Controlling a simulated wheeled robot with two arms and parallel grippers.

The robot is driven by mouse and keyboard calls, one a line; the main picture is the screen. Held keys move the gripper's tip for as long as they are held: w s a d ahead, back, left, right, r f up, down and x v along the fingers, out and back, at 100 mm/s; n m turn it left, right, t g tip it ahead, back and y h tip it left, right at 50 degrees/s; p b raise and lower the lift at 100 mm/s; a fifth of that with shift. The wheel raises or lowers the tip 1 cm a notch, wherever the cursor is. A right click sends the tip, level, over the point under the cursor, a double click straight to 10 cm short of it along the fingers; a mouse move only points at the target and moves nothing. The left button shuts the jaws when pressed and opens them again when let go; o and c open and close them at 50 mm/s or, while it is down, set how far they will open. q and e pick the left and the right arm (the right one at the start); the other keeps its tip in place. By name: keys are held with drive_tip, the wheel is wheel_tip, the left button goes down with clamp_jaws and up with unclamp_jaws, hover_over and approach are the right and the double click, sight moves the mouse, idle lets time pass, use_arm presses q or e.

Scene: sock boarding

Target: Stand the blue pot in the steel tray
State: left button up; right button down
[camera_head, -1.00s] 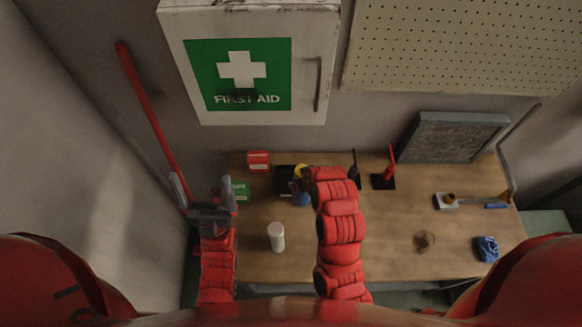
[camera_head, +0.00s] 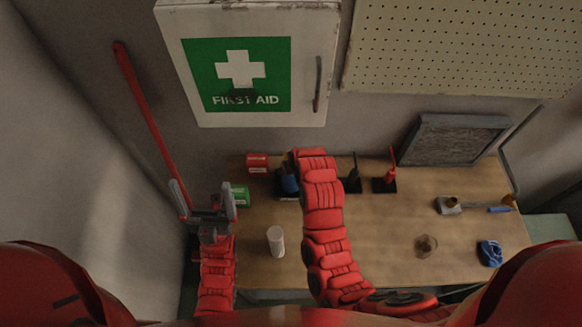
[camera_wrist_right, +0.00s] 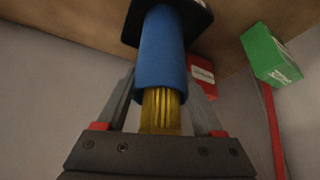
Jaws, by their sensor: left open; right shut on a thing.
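The blue pot (camera_wrist_right: 162,50) is a blue cylinder with yellow strands at its near end. My right gripper (camera_wrist_right: 162,82) is shut on it, one finger on each side. The far end of the pot is at a dark, round-cornered tray (camera_wrist_right: 201,14); whether it touches is unclear. In the head view the pot (camera_head: 291,185) is partly hidden by my right arm, over the dark tray (camera_head: 280,190) at the back of the table. My left gripper (camera_head: 204,190) is open and empty, left of the table.
A red box (camera_head: 257,162) and a green box (camera_head: 240,194) stand left of the tray. A white cylinder (camera_head: 276,241) stands in front. Dark stands (camera_head: 384,185) are to the right. The front middle of the table is mostly clear.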

drive_tip(key=shift+f, duration=0.2)
unclamp_jaws()
drive_tip(key=shift+r, duration=0.2)
drive_tip(key=p+v, duration=0.2)
drive_tip(key=v, duration=1)
drive_tip(key=shift+r, duration=0.1)
